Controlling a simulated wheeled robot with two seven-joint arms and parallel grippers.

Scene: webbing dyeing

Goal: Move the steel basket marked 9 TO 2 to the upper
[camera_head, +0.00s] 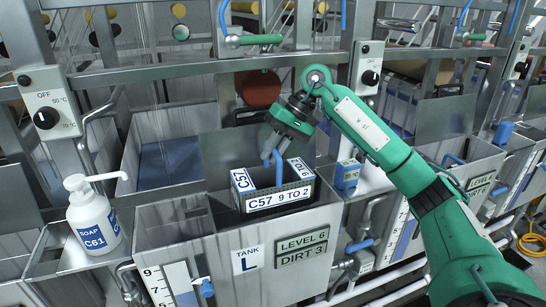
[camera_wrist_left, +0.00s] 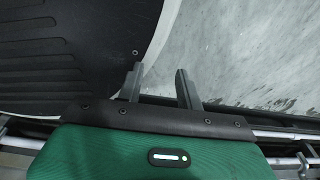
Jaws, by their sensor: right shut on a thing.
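The steel basket (camera_head: 280,200) is a dark box with white labels reading C57 and 9 TO 2. It hangs or sits at the mouth of the tank marked L (camera_head: 225,262); whether it touches the tank inside is hidden. A blue handle (camera_head: 278,170) rises from the basket. My right gripper (camera_head: 268,148) is above the basket, pointing down, shut on the top of this handle. My left gripper (camera_wrist_left: 159,72) shows only in the left wrist view, its fingers apart and empty, over a grey floor and a dark ribbed surface.
A white soap bottle (camera_head: 93,216) marked C61 stands left of the tank. A small blue box (camera_head: 347,174) stands to the right. A steel frame bar (camera_head: 190,69) and control boxes with dark knobs (camera_head: 47,118) stand behind. Another tank (camera_head: 470,170) lies to the right.

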